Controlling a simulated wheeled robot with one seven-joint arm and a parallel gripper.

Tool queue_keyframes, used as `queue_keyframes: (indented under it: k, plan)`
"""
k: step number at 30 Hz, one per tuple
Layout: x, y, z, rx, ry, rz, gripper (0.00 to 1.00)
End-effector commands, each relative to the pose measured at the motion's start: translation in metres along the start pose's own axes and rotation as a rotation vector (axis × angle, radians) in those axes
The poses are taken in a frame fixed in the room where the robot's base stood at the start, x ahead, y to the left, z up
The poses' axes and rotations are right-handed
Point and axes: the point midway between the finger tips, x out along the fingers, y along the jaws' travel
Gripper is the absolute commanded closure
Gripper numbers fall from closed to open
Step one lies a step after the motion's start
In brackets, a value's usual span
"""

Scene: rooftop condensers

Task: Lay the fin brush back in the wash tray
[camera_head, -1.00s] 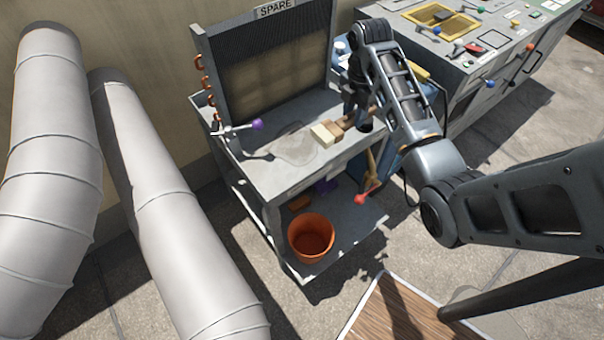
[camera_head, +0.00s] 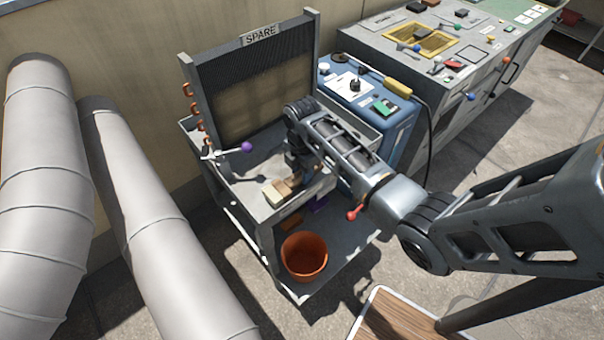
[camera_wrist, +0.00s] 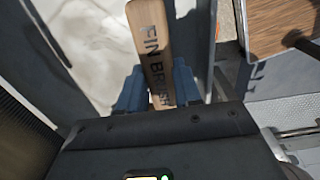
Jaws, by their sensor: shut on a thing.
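My gripper (camera_head: 296,165) is shut on the fin brush (camera_head: 288,186), which has a wooden body and a cream bristle block. In the wrist view the brush's wooden handle (camera_wrist: 151,40), lettered FIN BRUSH, sits between the two blue-grey fingers (camera_wrist: 158,88). The wash tray (camera_head: 222,186) is the grey top tray of the cart. The brush is over the tray's front part, bristle end toward its front edge. I cannot tell whether it touches the tray floor. My arm hides the tray's right part.
A coil panel marked SPARE (camera_head: 258,85) stands at the tray's back. A valve with a purple knob (camera_head: 246,147) is at its left. An orange bucket (camera_head: 304,257) stands on the lower shelf. A blue unit (camera_head: 372,112) is close on the right; thick pipes (camera_head: 155,225) are left.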

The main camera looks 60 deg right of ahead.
Motion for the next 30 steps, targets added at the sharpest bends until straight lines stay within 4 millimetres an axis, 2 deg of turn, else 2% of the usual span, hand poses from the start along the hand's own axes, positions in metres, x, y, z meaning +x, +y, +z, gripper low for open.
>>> queue_keyframes:
  k: [4,16,17,24,30]
  plan:
    - [0.015,0.0,0.001,0.001,-0.001,-0.001,0.98]
    - [0.019,0.0,0.001,0.0,0.0,0.001,0.98]
    - [0.019,0.0,0.001,0.0,0.0,0.001,0.66]
    - [0.019,0.0,0.001,0.0,0.0,0.001,0.43]
    - [0.019,0.0,0.001,0.0,0.0,0.001,0.41]
